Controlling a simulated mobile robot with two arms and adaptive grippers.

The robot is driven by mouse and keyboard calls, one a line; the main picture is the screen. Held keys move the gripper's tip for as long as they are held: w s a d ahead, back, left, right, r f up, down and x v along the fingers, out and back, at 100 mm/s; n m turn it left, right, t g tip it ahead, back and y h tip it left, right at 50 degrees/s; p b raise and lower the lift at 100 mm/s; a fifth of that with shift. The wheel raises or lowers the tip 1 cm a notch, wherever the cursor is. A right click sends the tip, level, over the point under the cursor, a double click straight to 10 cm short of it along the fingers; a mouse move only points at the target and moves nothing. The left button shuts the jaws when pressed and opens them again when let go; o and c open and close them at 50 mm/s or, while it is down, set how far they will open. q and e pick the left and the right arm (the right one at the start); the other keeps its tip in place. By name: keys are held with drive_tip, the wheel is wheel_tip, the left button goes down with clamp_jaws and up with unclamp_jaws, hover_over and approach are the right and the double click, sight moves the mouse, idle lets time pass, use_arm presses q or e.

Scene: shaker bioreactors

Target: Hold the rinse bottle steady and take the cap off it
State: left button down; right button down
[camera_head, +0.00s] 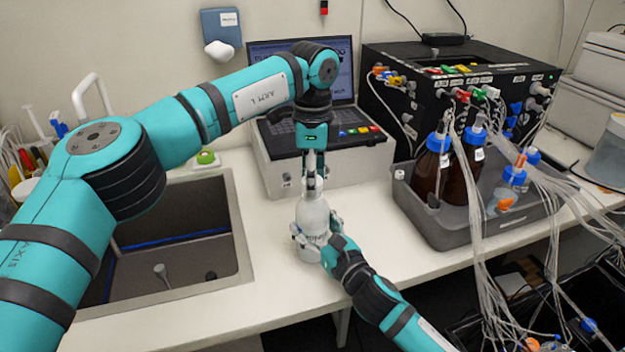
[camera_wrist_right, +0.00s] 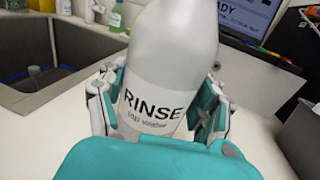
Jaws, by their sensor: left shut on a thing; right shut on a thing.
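The rinse bottle (camera_head: 313,216) is a translucent white bottle standing upright on the bench between the sink and the control unit. Its label "RINSE tap water" shows in the right wrist view (camera_wrist_right: 155,105). My right gripper (camera_head: 318,238) is shut around the bottle's lower body, with a finger on each side. My left gripper (camera_head: 313,178) reaches down from above and is shut at the bottle's top. The cap is mostly hidden between the left fingers, so I cannot tell whether it still sits on the neck.
A sink (camera_head: 175,240) lies left of the bottle. A control unit with a laptop (camera_head: 330,150) stands behind it. A grey tray (camera_head: 440,225) with brown bottles and many tubes is to the right. Clear bench lies between bottle and tray.

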use_arm(q)
drive_tip(key=shift+r, duration=0.55)
drive_tip(key=shift+r, duration=2)
use_arm(e)
drive_tip(key=shift+c, duration=0.5)
unclamp_jaws()
